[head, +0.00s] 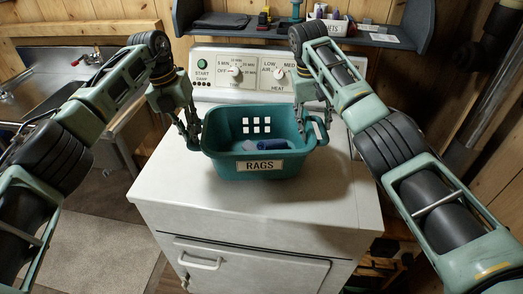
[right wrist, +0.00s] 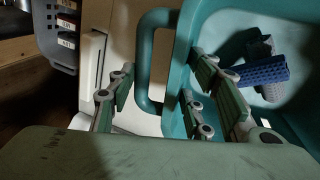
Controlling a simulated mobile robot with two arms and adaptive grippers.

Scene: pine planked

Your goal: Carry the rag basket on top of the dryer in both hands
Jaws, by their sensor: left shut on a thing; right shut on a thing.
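The teal rag basket (head: 225,168), labelled RAGS, is upright over the white dryer top (head: 170,178). I cannot tell whether its base touches the dryer. Blue and grey rags (head: 262,145) lie inside it. My left gripper (head: 194,142) is shut on the basket's left side; its fingertips are small in the head view. My right gripper (head: 310,128) is shut on the basket's right side, at the loop handle. In the right wrist view its fingers (right wrist: 160,100) lie either side of the handle and rim, with the basket (right wrist: 185,50) and rags (right wrist: 262,72) at right.
The dryer's control panel (head: 250,72) with knobs stands behind the basket. A dark shelf (head: 375,40) with small items hangs above it. A sink (head: 50,95) is at left. Bare dryer top lies in front of and beside the basket.

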